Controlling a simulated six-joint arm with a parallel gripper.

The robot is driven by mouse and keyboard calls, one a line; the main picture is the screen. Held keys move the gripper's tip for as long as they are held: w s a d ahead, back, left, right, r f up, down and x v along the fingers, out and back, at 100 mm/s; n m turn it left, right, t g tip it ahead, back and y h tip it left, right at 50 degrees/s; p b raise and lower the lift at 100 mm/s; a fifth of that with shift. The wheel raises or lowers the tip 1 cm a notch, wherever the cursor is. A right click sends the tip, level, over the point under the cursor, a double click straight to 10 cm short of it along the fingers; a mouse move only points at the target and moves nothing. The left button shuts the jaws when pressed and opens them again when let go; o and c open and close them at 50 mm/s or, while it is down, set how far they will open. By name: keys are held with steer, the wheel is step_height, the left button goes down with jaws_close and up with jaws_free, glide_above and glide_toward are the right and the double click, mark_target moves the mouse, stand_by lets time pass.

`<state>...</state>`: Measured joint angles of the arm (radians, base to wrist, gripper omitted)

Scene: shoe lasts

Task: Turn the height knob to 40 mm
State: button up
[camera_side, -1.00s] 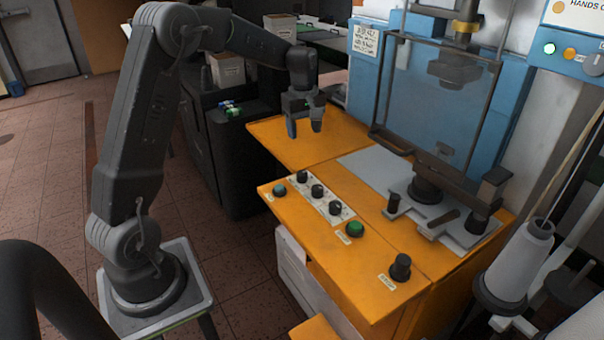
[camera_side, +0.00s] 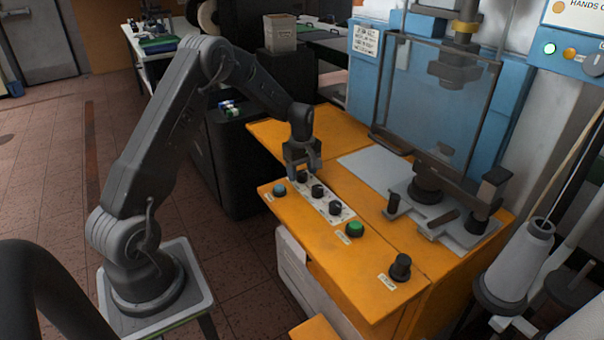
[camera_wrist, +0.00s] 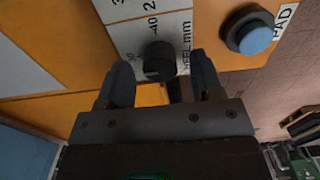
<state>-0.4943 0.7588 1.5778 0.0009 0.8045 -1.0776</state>
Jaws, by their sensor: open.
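A white scale plate (camera_side: 327,199) on the orange console carries three dark knobs in a row. My gripper (camera_side: 304,171) is open, pointing down, at the far-left knob (camera_side: 303,177). In the wrist view this black knob (camera_wrist: 158,61) lies between the two spread fingers of my gripper (camera_wrist: 161,72), with a gap on each side. Its plate (camera_wrist: 128,36) bears "40", other partly hidden numbers and a label seeming to read "HEEL mm". I cannot tell where the knob points, nor whether the fingers touch it. The middle knob (camera_side: 318,191) and near knob (camera_side: 335,208) stand clear.
A blue button (camera_side: 279,190) marked "PAD" in the wrist view (camera_wrist: 258,40) sits close beside the gripper. A green button (camera_side: 355,229) and a black knob (camera_side: 401,267) stand nearer the front. The press's clear guard (camera_side: 440,100) rises behind to the right.

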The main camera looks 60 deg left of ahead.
steer(key=shift+f, duration=0.55)
steer(key=c, duration=0.9)
